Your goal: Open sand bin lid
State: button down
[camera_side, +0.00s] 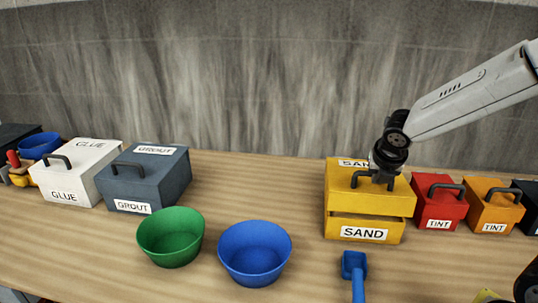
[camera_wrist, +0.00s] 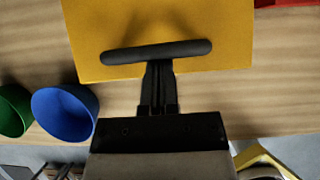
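The yellow sand bin (camera_side: 340,224) stands on the bench right of centre, with a SAND label on its front. Its yellow lid (camera_side: 345,200) has a dark bar handle (camera_side: 362,173). A dark gap shows between lid and bin, and the lid looks slightly lifted and overhangs at the right. My gripper (camera_side: 383,176) reaches down to the handle from the upper right. In the wrist view, my gripper's fingers (camera_wrist: 158,72) are close together at the middle of the handle (camera_wrist: 190,49), above the yellow lid (camera_wrist: 205,22). The fingertips are partly hidden by the handle.
A red tint bin (camera_side: 440,208) and an orange tint bin (camera_side: 493,212) stand close to the right. A blue scoop (camera_side: 354,265) lies in front. Blue (camera_side: 255,255) and green (camera_side: 170,238) bowls, a grout bin (camera_side: 150,183) and a glue bin (camera_side: 80,175) are left. Bench between bowls and sand bin is clear.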

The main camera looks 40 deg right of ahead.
jog(key=shift+w+d+r, duration=0.1)
jog(key=shift+w+r, duration=0.05)
jog(key=shift+r, duration=0.3)
jog(key=shift+w+d+r, duration=0.15)
jog(key=shift+r, duration=0.2)
jog(key=shift+w+d+r, duration=0.1)
jog(key=shift+r, duration=0.25)
jog(key=w+d+r, duration=0.5)
jog(key=r, duration=0.3)
jog(key=w+d+r+g+y, duration=0.2)
jog(key=w+d+r, duration=0.1)
jog(key=w+d, duration=1)
jog(key=shift+w+d+r, duration=0.15)
jog(key=shift+d+r, duration=0.05)
jog(key=shift+r, duration=0.15)
jog(key=shift+w+d, duration=0.1)
dwell(0.6)
jog(key=shift+r, duration=0.15)
dwell(0.4)
